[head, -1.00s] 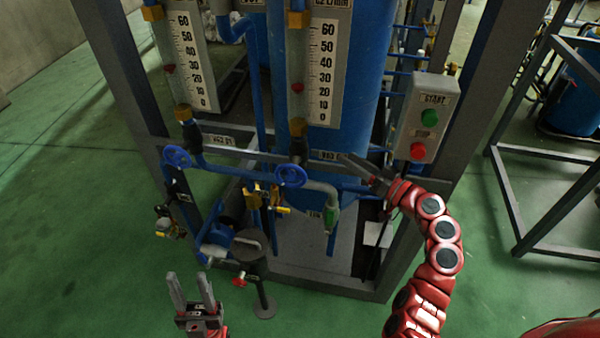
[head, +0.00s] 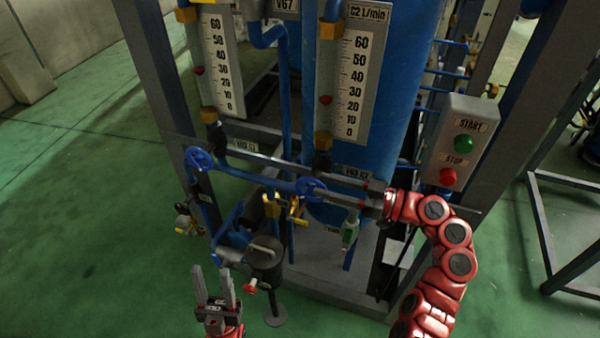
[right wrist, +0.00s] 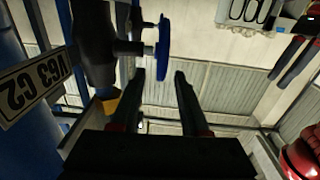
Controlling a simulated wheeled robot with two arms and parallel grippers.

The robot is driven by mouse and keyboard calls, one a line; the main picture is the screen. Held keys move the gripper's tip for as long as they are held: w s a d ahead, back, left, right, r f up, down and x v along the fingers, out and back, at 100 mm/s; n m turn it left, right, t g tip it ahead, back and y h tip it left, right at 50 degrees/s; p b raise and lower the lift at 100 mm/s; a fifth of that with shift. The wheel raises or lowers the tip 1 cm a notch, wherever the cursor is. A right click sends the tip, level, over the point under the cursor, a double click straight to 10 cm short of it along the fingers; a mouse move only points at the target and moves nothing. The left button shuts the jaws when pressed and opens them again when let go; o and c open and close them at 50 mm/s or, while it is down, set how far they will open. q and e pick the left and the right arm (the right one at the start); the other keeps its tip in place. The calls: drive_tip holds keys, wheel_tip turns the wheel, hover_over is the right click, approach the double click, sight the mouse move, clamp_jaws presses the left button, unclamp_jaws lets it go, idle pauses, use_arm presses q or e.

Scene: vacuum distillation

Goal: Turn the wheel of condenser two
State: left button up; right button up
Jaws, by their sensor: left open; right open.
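The blue wheel (head: 311,188) of condenser two sits on the pipe below the right-hand flow gauge. In the right wrist view the wheel (right wrist: 163,48) is seen nearly edge-on, beside a tag (right wrist: 32,86) reading V63 C2. My right gripper (head: 330,185) is open at the wheel's right side. In its wrist view the fingertips (right wrist: 159,76) lie either side of the wheel's near rim, with gaps visible; contact cannot be told. My left gripper (head: 213,272) is open and empty at the lower left, apart from the wheels.
Another blue wheel (head: 199,159) sits to the left under the other gauge. A START/STOP box (head: 459,145) is at the right. Yellow-handled valves (head: 297,208) and a dark round pump-like part (head: 264,252) lie below. Green floor is open at left.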

sight(300, 178)
drive_tip(key=p+x, duration=0.1)
drive_tip(key=x, duration=0.5)
drive_tip(key=shift+s+r, duration=0.1)
drive_tip(key=shift+r, duration=0.05)
drive_tip(key=shift+a, duration=0.45)
drive_tip(key=shift+c, duration=0.2)
clamp_jaws()
